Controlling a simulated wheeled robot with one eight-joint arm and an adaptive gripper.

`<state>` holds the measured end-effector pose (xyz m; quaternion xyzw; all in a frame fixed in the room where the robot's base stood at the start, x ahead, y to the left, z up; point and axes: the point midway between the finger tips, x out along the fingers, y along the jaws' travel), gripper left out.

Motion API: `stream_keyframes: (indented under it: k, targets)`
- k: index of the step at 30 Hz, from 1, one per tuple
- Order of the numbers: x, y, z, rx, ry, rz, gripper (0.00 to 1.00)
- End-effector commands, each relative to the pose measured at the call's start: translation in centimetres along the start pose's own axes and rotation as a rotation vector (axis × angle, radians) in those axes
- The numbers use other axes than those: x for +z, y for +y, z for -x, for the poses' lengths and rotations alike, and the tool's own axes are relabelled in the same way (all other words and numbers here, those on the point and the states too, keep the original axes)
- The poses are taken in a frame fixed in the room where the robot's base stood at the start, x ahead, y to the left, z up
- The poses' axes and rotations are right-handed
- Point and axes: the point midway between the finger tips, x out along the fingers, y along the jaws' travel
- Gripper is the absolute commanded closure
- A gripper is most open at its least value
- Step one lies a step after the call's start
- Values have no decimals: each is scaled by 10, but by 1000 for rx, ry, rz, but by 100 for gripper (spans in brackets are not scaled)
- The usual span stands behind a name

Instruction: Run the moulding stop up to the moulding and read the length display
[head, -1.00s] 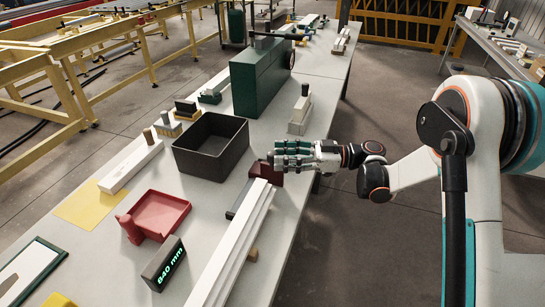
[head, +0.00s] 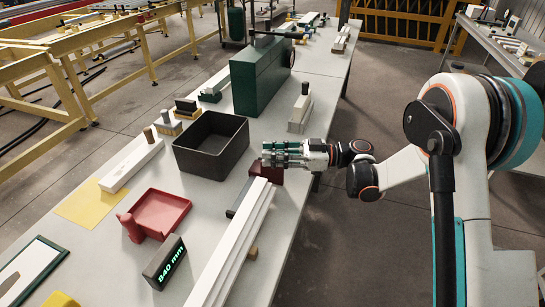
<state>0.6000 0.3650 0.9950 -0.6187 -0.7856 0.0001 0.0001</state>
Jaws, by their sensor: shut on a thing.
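The white moulding (head: 232,248) lies lengthwise along the right side of the bench. The dark red moulding stop (head: 271,175) is at its far end; I cannot tell whether the two touch. My gripper (head: 268,154) comes in from the right and is shut on the stop's upper part, which its fingers partly hide. The length display (head: 165,263) is a dark box at the near end of the bench, left of the moulding. It reads 840 mm in green.
A black open bin (head: 211,145) stands left of my gripper, with a big green case (head: 262,76) behind it. A red tray (head: 160,214), a white block (head: 131,165) and a yellow sheet (head: 90,203) lie to the left. The bench's right edge runs under my wrist.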

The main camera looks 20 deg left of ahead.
Motion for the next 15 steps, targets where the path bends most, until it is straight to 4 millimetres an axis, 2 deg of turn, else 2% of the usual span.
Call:
stream_keyframes:
  k: [15]
  targets:
    - [0,-4,-2,0,0,0,100]
